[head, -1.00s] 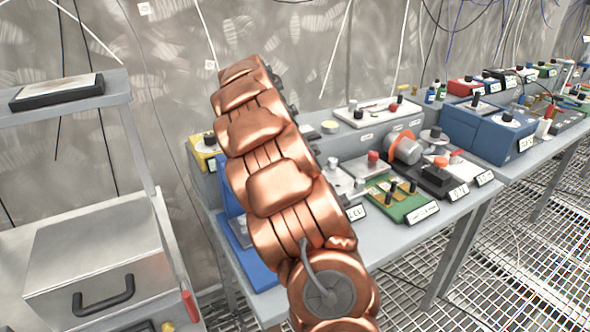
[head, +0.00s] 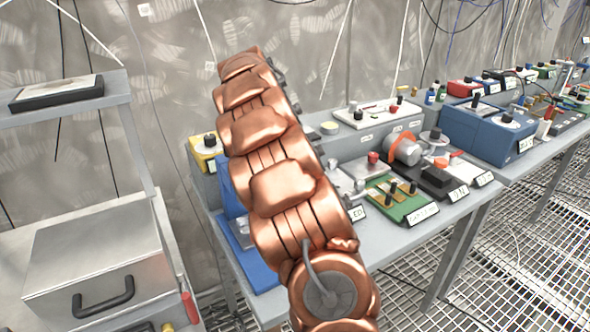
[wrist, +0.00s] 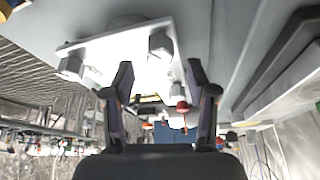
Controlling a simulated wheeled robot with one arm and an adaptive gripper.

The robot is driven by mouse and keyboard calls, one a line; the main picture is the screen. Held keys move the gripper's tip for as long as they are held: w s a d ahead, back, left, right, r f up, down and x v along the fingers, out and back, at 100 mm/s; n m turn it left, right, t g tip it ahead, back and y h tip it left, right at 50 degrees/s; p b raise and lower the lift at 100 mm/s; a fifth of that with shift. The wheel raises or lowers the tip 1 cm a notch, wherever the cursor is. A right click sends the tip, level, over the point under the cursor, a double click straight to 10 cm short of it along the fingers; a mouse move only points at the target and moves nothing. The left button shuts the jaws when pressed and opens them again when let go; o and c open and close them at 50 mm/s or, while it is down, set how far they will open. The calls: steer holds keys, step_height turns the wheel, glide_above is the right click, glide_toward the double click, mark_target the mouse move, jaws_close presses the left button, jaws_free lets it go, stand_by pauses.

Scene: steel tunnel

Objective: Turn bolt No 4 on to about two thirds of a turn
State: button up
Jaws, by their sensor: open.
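My gripper (wrist: 159,68) is open in the wrist view, its two dark fingers spread with nothing held between them. A pale metal plate (wrist: 110,50) with hex bolts shows just beyond the fingertips. One grey hex bolt (wrist: 160,43) is near the gap between the fingers, a little beyond the tips. Another hex bolt (wrist: 70,67) stands at the plate's left end. No number is readable on the bolts, so I cannot tell which is No 4. In the head view my copper arm hides the gripper and most of the area behind it.
A bench (head: 392,243) carries a green board (head: 400,205), a blue box (head: 487,135) and several small devices. A blue stand (head: 255,273) is partly hidden by my arm. A grey case (head: 98,250) and a shelf (head: 118,92) are at left. Grating floor lies at right.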

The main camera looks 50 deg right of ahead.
step_height(320, 180, up, 8)
steer(key=shift+f, duration=0.15)
stand_by(0.3)
stand_by(0.5)
stand_by(0.3)
